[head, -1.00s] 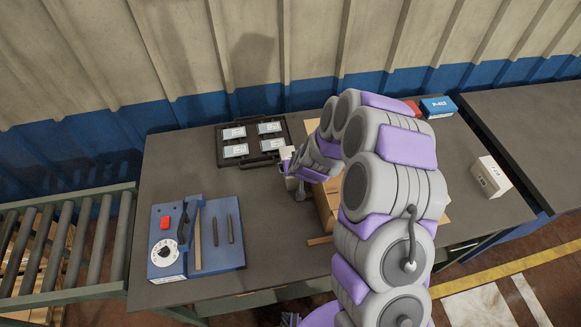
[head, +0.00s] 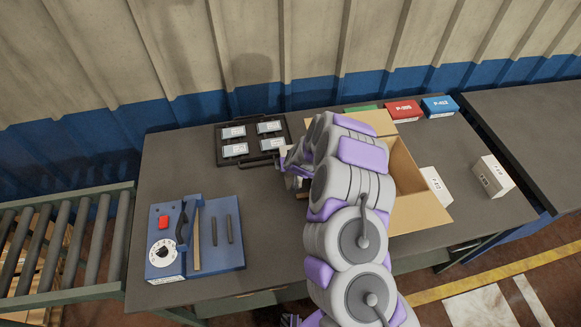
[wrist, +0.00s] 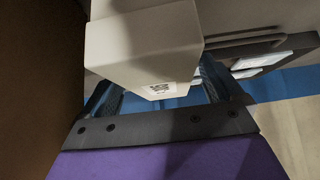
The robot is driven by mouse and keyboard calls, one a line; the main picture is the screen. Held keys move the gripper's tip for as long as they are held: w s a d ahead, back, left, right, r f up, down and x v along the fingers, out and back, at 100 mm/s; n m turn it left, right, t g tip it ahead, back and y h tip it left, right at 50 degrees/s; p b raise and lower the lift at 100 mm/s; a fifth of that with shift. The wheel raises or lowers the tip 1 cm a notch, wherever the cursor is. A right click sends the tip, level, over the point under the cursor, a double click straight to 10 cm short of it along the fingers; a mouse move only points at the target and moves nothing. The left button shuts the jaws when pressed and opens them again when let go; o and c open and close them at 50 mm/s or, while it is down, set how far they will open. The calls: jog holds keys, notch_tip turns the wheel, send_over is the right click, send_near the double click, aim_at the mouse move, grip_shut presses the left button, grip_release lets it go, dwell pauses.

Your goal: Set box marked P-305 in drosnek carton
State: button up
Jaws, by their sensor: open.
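The red box (head: 404,110) at the back right of the table has small print that looks like P-305. The open cardboard carton (head: 422,212) stands right of my arm, its flaps spread; I cannot read a name on it. My gripper (head: 287,167) is at the arm's end, left of the carton and near the black tray. In the wrist view my gripper (wrist: 160,88) is open. A pale box (wrist: 145,42) with a printed code label is between or just beyond its fingers; I cannot tell whether they touch. My arm hides the carton's left part.
A blue box (head: 439,106) and a partly hidden green box (head: 360,108) flank the red one. White boxes (head: 493,177) (head: 436,186) are at the right. The black tray (head: 252,160) holds several labelled pieces. A blue fixture (head: 168,258) stands front left.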

jog(key=shift+b+x, duration=0.45)
jog(key=shift+x, duration=0.9)
jog(key=shift+a, duration=0.1)
jog(key=shift+c, duration=0.2)
jog(key=c, duration=1.5)
jog(key=shift+o, duration=0.2)
jog(key=shift+r, duration=0.15)
